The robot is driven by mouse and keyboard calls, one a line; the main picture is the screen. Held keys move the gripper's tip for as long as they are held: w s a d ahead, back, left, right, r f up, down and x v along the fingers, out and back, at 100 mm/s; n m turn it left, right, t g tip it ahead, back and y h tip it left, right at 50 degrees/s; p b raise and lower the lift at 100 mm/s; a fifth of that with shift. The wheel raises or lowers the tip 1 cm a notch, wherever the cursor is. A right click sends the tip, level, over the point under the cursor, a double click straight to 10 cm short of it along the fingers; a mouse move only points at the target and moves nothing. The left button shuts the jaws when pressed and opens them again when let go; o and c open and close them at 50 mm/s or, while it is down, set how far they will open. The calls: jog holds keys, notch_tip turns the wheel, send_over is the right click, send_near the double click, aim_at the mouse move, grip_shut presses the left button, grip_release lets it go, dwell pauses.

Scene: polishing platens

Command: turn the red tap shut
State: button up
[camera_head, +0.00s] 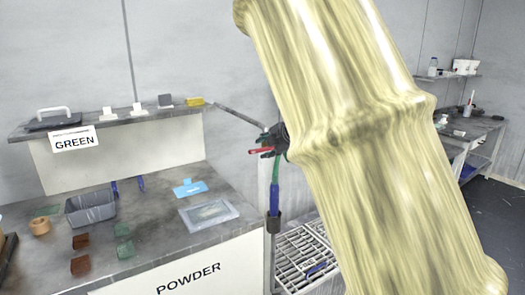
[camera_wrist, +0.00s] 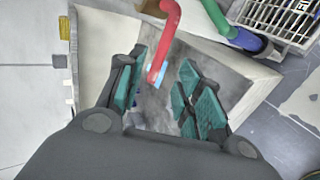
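The red tap (camera_head: 261,151) shows in the head view as a short red lever at the top of a green and blue pipe. In the wrist view the red lever (camera_wrist: 170,25) comes down from the top edge, and its end lies between the finger pads in the picture. My gripper (camera_wrist: 162,82) is open, with teal pads on both sides of the lever. The lever looks nearer the left pad; I cannot tell whether they touch. In the head view my dark gripper (camera_head: 276,139) is beside the tap, partly hidden by my arm.
The green and blue pipe (camera_head: 274,190) stands beside a bench (camera_head: 150,245) marked POWDER. A shelf (camera_head: 85,128) marked GREEN holds small items. A grated rack (camera_head: 300,262) lies low behind the pipe. A grey tray (camera_head: 92,208) and coloured blocks lie on the bench.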

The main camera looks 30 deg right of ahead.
jog(key=shift+v, duration=2.35)
jog(key=c, duration=0.4)
jog(key=shift+d+r+m+p, duration=0.1)
jog(key=shift+r+m+p, duration=0.2)
jog(key=shift+m+p, duration=0.1)
jog(key=c, duration=0.3)
jog(key=r+m+p, duration=0.1)
jog(key=m+p, duration=0.1)
jog(key=d+r+m+p, duration=0.1)
jog(key=m, duration=0.2)
jog(key=r+m+p, duration=0.1)
jog(key=m+p, duration=0.1)
jog(key=shift+s+d+r+p, duration=0.1)
jog(key=shift+s+d+p, duration=0.05)
jog(key=shift+d+p, duration=0.15)
grip_shut()
notch_tip(320, 180, up, 2)
jog(key=m+p, duration=0.4)
jog(key=m, duration=0.3)
jog(key=m+p, duration=0.4)
send_over(261, 149)
jog(key=s, duration=0.2)
jog(key=shift+f, duration=2.35)
jog(key=shift+w+a+f+y+p, duration=0.15)
jog(key=shift+w+f, duration=0.15)
jog(key=shift+f, duration=0.45)
jog(key=shift+w+d+f+y+p, duration=0.15)
jog(key=shift+w+f, duration=0.1)
jog(key=shift+f, duration=0.5)
